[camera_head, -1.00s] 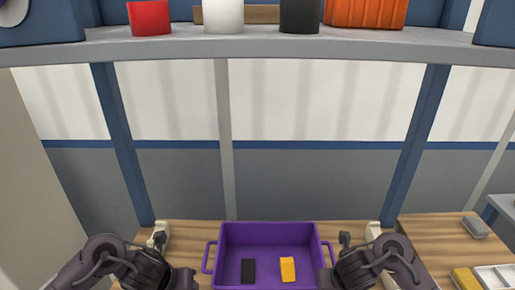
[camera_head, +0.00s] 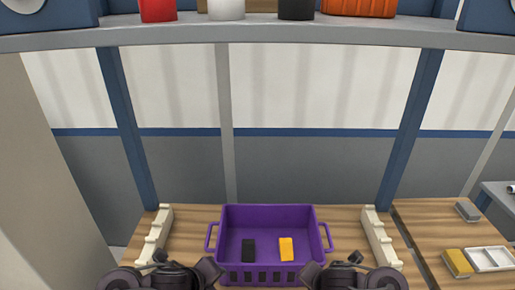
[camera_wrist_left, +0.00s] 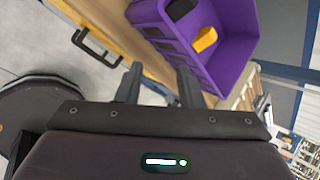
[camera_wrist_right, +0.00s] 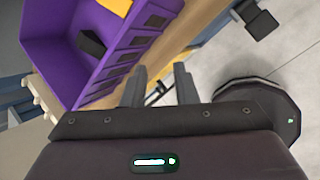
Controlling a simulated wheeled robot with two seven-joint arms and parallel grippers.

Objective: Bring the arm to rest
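My left gripper (camera_head: 211,270) is low in the head view, just left of the purple crate's near side. Its two fingers stand apart with nothing between them in the left wrist view (camera_wrist_left: 158,86). My right gripper (camera_head: 312,272) is on the other side, near the crate's front right corner. Its fingers are also apart and empty in the right wrist view (camera_wrist_right: 160,86). Both forearms are largely cut off by the bottom edge of the head view.
The purple crate (camera_head: 267,210) stands on the wooden table and holds a black block (camera_head: 248,250) and a yellow block (camera_head: 286,249). White notched racks (camera_head: 153,235) (camera_head: 381,238) flank it. A shelf (camera_head: 240,35) crosses above. A side table at right holds a white tray (camera_head: 490,258).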

